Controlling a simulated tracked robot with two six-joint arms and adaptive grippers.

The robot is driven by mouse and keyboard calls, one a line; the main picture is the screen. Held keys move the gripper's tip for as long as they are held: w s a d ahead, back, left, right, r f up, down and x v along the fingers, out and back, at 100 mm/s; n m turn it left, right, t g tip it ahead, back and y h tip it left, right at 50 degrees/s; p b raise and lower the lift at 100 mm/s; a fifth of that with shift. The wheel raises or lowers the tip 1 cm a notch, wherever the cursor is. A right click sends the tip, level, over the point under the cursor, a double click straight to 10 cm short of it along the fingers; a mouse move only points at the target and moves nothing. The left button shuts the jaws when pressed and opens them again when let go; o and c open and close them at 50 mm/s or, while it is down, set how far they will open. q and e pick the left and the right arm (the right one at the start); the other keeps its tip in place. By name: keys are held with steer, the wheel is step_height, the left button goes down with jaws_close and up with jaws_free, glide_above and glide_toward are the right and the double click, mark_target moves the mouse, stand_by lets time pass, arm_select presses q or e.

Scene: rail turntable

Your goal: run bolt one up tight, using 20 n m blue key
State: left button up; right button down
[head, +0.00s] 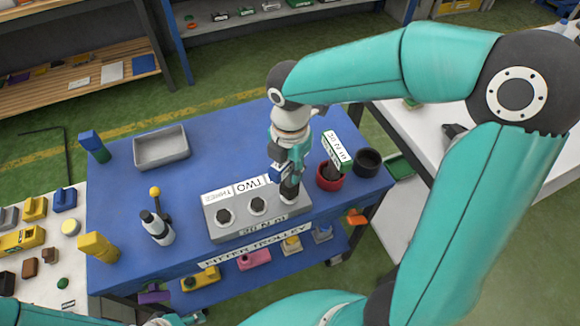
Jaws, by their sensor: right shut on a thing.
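My right gripper (284,162) is shut on the blue key (278,173), above the right end of the grey bolt block (235,221). The key's silver socket end (289,190) stands over the right-hand bolt position, and I cannot tell whether it is fully seated. That bolt and its label are hidden. A front plate on the block (263,226) carries an N m figure.
On the blue trolley top (120,200) are a grey tray (161,148), a yellow-knobbed tool (157,225), and blue and yellow pieces at the left edge.

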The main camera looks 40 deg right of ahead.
steer(key=shift+f+b, duration=0.7)
steer(key=shift+f, duration=0.2)
stand_by(0.4)
steer(key=m+b, duration=0.1)
steer(key=m, duration=0.2)
steer(key=shift+m, duration=1.1)
steer(key=shift+m+b, duration=0.3)
steer(key=shift+m, duration=0.6)
steer(key=m, duration=0.3)
steer(key=shift+b, duration=0.3)
